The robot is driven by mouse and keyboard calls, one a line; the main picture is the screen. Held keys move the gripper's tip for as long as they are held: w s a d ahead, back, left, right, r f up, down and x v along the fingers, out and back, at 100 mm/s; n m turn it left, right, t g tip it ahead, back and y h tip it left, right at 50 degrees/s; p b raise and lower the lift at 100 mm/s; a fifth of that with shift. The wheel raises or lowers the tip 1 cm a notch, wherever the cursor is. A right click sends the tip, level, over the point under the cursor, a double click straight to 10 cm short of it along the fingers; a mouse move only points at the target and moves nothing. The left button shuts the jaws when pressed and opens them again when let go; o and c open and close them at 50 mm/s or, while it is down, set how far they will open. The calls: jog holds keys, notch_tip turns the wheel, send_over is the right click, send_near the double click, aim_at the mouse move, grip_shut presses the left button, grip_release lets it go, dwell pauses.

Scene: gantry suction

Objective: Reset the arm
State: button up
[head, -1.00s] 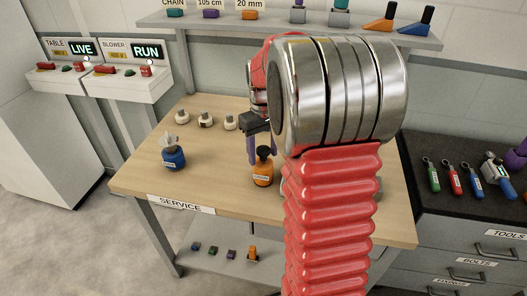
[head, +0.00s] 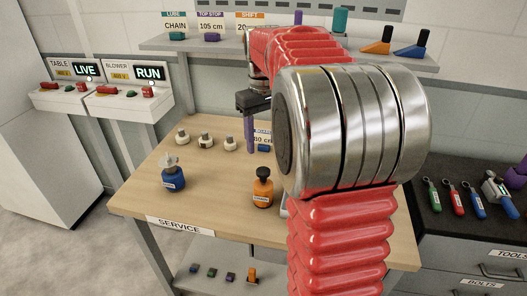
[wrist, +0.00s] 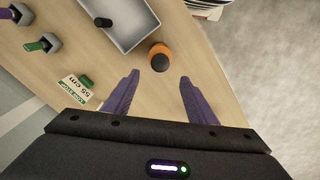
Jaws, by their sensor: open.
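My gripper (head: 250,148) hangs above the wooden service table (head: 215,205), its purple fingers pointing down. In the wrist view my gripper (wrist: 159,76) has its fingers apart with nothing between them. An orange bottle with a dark top (head: 263,190) stands upright on the table, below the gripper and apart from it. The bottle also shows in the wrist view (wrist: 160,59), just beyond the fingertips. My red and silver arm hides the table's right part in the head view.
A blue bottle (head: 172,175) and several small white-topped items stand on the table's left. A shelf (head: 215,45) with labels and parts runs behind my arm. Control boxes (head: 130,100) sit left; a tool cabinet (head: 470,225) stands right. The wrist view shows a grey tray (wrist: 143,27).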

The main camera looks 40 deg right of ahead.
jog(key=shift+r, duration=0.6)
jog(key=shift+s, duration=0.1)
